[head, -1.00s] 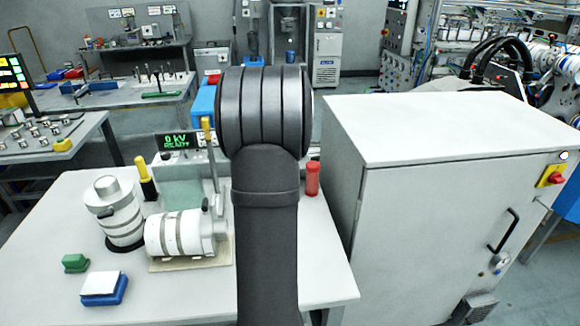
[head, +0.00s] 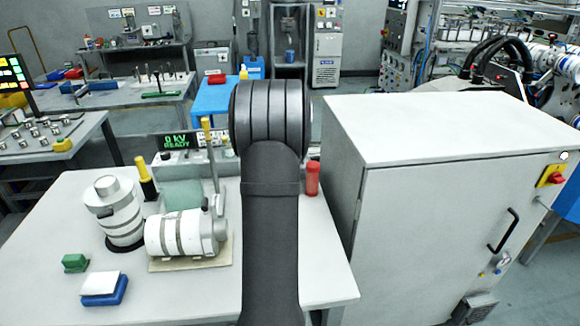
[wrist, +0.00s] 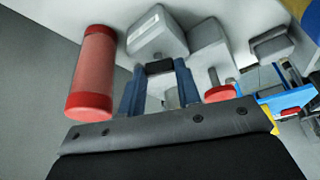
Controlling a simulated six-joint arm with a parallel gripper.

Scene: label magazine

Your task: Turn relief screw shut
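In the wrist view, my gripper (wrist: 160,75) shows two blue-grey fingers standing apart, pointing at a grey block (wrist: 158,35) with a pale label. A small black piece (wrist: 160,67), possibly the relief screw, lies between the fingertips. I cannot tell whether they touch it. A second grey block (wrist: 208,45) to the right has a red round knob (wrist: 220,93). In the head view my own arm hides the gripper and what it faces.
A red cylinder (head: 312,178) stands right of my arm, and it is close left of the fingers in the wrist view (wrist: 93,75). White banded cylinders (head: 185,233) sit on the bench at left, near a yellow-topped lever (head: 207,130). A large cabinet (head: 430,230) bounds the right.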

